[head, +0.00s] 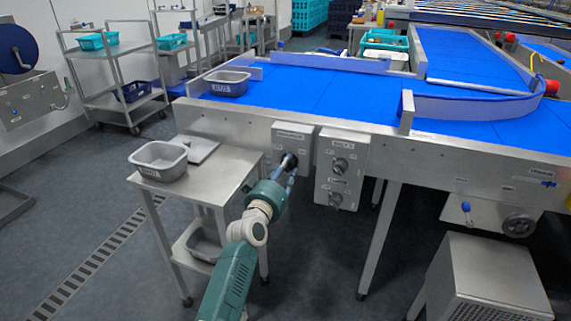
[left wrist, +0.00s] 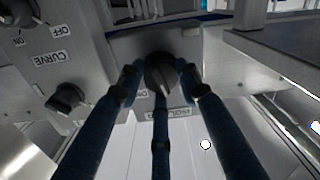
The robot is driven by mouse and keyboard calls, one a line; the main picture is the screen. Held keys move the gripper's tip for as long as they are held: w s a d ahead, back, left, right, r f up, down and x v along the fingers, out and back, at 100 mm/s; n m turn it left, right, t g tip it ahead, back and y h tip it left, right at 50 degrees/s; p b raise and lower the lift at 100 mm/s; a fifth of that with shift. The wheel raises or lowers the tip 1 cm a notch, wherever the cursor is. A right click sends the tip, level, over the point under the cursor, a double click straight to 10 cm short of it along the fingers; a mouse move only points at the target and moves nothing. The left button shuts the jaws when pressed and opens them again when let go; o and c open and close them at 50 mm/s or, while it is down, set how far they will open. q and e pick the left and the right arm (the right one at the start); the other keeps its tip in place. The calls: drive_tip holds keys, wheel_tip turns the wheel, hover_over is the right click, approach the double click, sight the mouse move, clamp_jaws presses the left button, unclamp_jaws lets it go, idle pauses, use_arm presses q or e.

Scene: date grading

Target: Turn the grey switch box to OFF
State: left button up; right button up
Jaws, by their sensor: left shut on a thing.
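A grey switch box (head: 291,136) with a single knob is mounted on the front of the conveyor frame. My left gripper (head: 289,166) reaches up to it from below and hides most of its knob. In the left wrist view the dark knob (left wrist: 159,72) sits between the blue fingers of my left gripper (left wrist: 160,80), which are shut on it. The box's label is partly hidden by a finger, and I cannot tell which position the knob points to. My right gripper is not in view.
A second grey box (head: 352,150) with two knobs is close on the right. A steel side table (head: 225,172) with a grey tub (head: 159,161) stands just left of my arm. The blue conveyor belt (head: 310,91) lies above and behind the boxes.

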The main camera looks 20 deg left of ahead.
use_arm(q)
drive_tip(key=n, duration=0.1)
drive_tip(key=n+p, duration=0.1)
drive_tip(key=n, duration=0.1)
drive_tip(key=shift+s+f+n, duration=0.1)
drive_tip(key=shift+f+n, duration=0.2)
drive_tip(key=shift+f, duration=0.1)
drive_tip(key=shift+d+f+n+p, duration=0.15)
drive_tip(key=shift+n+p, duration=0.3)
drive_tip(key=shift+n, duration=1.15)
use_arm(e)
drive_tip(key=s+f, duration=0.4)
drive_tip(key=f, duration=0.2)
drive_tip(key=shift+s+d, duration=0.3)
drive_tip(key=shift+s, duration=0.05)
use_arm(q)
drive_tip(key=shift+d, duration=0.1)
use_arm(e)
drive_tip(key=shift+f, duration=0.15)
use_arm(q)
drive_tip(key=o, duration=1.1)
drive_tip(key=shift+c, duration=0.2)
drive_tip(key=shift+o, duration=0.4)
drive_tip(key=shift+r, duration=0.2)
drive_tip(key=shift+r, duration=0.2)
drive_tip(key=s, duration=1.2)
drive_tip(key=shift+a, duration=0.25)
drive_tip(key=shift+w, duration=0.1)
